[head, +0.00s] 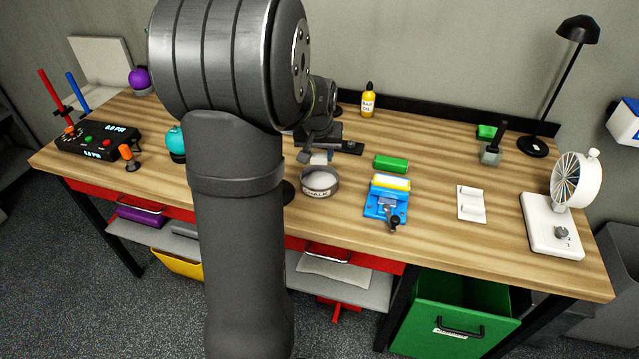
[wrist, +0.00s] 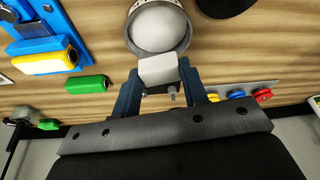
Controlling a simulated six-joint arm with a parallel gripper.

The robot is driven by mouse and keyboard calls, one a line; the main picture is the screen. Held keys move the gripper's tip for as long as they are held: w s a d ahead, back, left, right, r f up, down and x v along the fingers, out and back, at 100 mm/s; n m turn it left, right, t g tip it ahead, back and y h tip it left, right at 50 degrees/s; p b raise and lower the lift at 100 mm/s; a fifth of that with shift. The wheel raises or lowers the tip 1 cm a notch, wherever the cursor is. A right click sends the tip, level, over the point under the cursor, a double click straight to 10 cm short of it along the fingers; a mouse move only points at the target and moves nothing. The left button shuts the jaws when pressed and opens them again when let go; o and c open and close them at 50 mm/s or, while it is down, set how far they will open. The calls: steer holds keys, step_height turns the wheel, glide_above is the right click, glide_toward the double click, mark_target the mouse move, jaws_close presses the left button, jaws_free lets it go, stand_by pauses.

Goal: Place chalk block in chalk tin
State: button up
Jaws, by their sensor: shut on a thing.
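The white chalk block (wrist: 158,70) is held between the two fingers of my gripper (wrist: 158,82) in the wrist view. In the head view the block (head: 320,157) shows small and pale under my gripper (head: 318,150), just behind the tin. The chalk tin (head: 320,190) is a round grey open tin labelled CHALK, standing on the bench, with pale stuff inside. In the wrist view the tin (wrist: 136,42) is directly beyond the block, and the block overlaps its near rim in the picture. I cannot tell whether they touch.
Right of the tin are a blue device (head: 386,203) with a yellow-topped part, a green block (head: 390,163) and a white switch plate (head: 471,204). A yellow bottle (head: 368,101) stands behind. My arm hides the bench left of the tin. Bare wood (head: 440,180) shows at right.

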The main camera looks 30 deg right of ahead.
steer(key=s+d+r+m, duration=0.2)
steer(key=s+d, duration=0.3)
steer(key=s, duration=0.4)
glide_above(320, 182)
steer(key=s, duration=0.1)
steer(key=f, duration=0.4)
steer(key=a+f, duration=0.1)
steer(key=f, duration=0.2)
steer(key=shift+f, duration=2.15)
steer(key=shift+f, duration=0.15)
steer(key=o, duration=0.9)
steer(key=shift+o, duration=0.2)
